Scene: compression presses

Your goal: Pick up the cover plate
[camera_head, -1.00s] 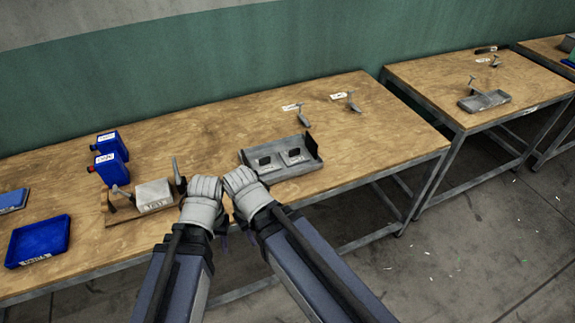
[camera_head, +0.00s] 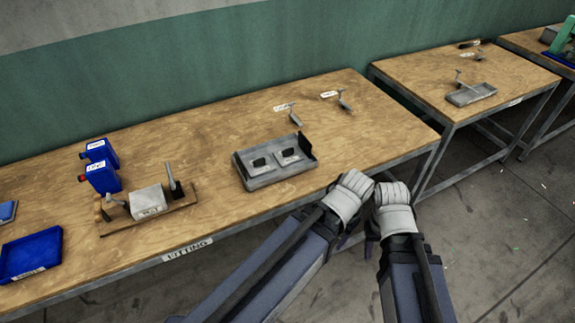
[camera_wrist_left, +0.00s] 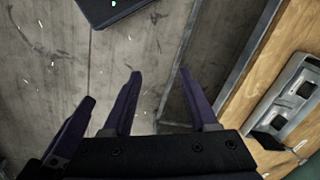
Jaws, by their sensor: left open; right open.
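A grey tray (camera_head: 272,176) stands on the near workbench in the head view. Two pale plates with dark square centres lie in it, a left plate (camera_head: 261,163) and a right plate (camera_head: 290,156). I cannot tell for sure which thing is the cover plate. My left gripper (camera_head: 350,194) and right gripper (camera_head: 394,203) are side by side, to the right of the tray and past the bench's front edge. Both are empty, and their fingers are hardly visible there. In the left wrist view, my left gripper (camera_wrist_left: 159,76) has its purple fingers spread over the floor, with nothing between them.
A wooden fixture with a light block (camera_head: 148,200) stands left of the tray. Tagged metal tools (camera_head: 295,118) lie at the back. A second bench (camera_head: 430,80) stands to the right.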

